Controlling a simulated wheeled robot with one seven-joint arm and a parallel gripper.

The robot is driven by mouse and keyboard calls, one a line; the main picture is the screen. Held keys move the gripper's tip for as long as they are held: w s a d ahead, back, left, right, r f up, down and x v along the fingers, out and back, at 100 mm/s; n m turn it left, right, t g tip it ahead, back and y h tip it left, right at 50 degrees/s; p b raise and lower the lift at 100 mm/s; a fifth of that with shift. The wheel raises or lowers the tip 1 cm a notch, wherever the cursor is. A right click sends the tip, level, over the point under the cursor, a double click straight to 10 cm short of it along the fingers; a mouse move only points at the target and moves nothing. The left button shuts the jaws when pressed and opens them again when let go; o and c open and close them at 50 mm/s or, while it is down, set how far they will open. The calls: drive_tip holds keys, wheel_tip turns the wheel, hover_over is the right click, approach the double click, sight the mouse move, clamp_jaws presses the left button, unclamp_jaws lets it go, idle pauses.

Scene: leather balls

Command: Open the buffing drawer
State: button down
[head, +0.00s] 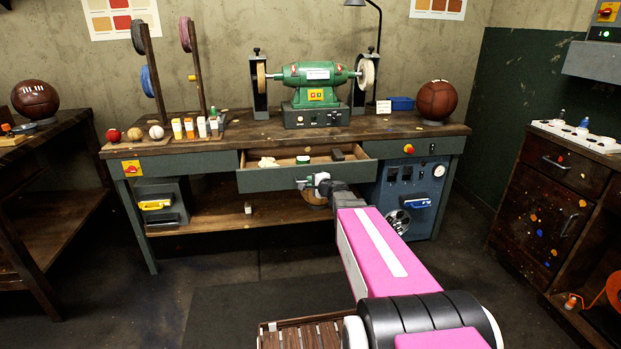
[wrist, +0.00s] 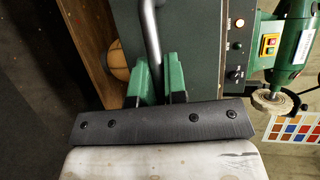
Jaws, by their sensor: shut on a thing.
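The buffing drawer (head: 262,181) stands pulled out from under the middle of the workbench, its inside visible from above. In it lie a pale cloth (head: 268,162), a small green and white item (head: 303,159) and a dark block (head: 337,155). My gripper (head: 312,183) is at the right part of the drawer front. In the wrist view, the green fingers of my gripper (wrist: 157,78) are shut on the grey bar handle (wrist: 150,35), which passes between them. The handle is hidden behind my gripper in the head view.
The workbench (head: 240,135) carries a green buffing machine (head: 312,78), balls and bottles. A blue-grey cabinet (head: 410,190) stands under its right end, close to my arm. A lower shelf (head: 220,212) runs below the drawer.

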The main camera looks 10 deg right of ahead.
drive_tip(key=s, duration=0.4)
drive_tip(key=shift+s, duration=0.2)
drive_tip(key=c, duration=1.2)
unclamp_jaws()
drive_tip(key=v, duration=1)
drive_tip(key=shift+s, duration=0.4)
drive_tip(key=shift+d, duration=0.1)
